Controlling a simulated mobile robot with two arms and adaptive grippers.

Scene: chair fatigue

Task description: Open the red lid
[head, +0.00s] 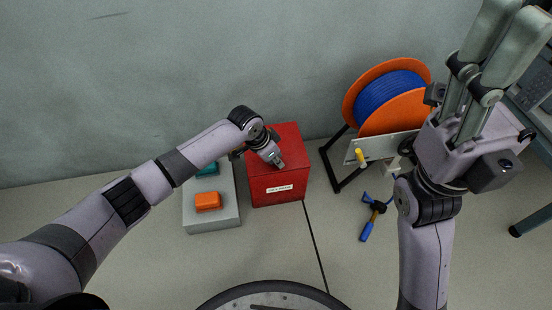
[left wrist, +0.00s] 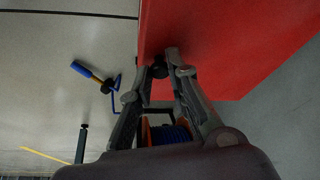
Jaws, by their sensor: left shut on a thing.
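A red box (head: 262,190) with a white label on its front stands on the floor against the wall. Its red lid (head: 290,138) is on top and looks closed. My left gripper (head: 279,162) is at the lid, shut on a small dark knob (left wrist: 160,69). In the left wrist view, the two fingers (left wrist: 173,72) meet around this knob beside the red surface (left wrist: 215,45). My right gripper (head: 525,12) is raised at the upper right, its fingers pointing up and away from the box. Its fingertips reach the frame's top edge, and their gap is unclear.
Left of the box, a grey block (head: 213,225) carries an orange piece (head: 208,202) and a teal piece (head: 208,170). Right of it stands an orange reel with blue cable (head: 388,95) on a black frame. Floor in front is clear.

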